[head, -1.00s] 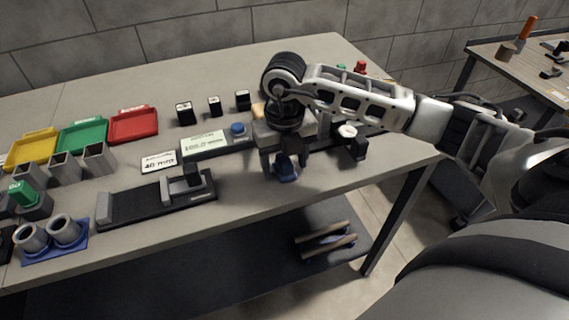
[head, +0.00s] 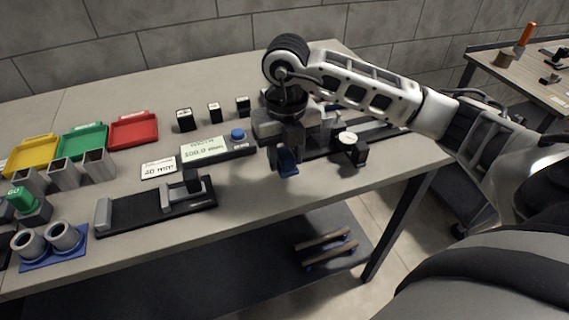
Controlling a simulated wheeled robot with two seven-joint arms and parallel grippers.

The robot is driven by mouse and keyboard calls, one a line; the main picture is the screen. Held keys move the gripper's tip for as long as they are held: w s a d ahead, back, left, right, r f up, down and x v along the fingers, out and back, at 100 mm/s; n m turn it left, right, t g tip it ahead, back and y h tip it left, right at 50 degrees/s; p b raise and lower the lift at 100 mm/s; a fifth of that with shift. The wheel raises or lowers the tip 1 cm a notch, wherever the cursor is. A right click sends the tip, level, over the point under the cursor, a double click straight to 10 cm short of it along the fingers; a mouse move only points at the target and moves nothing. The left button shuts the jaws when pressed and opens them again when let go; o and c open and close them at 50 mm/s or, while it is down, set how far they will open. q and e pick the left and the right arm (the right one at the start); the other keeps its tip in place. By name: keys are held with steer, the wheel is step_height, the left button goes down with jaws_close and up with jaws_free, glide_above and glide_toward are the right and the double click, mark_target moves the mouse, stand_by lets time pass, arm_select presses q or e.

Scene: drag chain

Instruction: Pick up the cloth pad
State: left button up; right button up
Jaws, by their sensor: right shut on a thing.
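The cloth pad (head: 289,166) shows as a small dark blue piece near the table's front edge, partly hidden by the fingers. My right gripper (head: 284,156) comes down over it from above and is shut on it. I cannot tell whether the pad is clear of the table top. My left gripper is not in view.
A display box (head: 205,152) with a blue knob and a black slide fixture (head: 140,211) lie to the left. A black gauge (head: 352,148) stands close on the right. Yellow, green and red trays (head: 133,131) are at the back left. The front strip of table (head: 240,190) is clear.

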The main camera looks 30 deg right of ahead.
steer(key=s+a+r+b, duration=0.1)
steer(key=s+r, duration=0.8)
steer(key=s, duration=0.4)
steer(key=shift+s+a, duration=0.2)
steer(key=shift+a, duration=0.2)
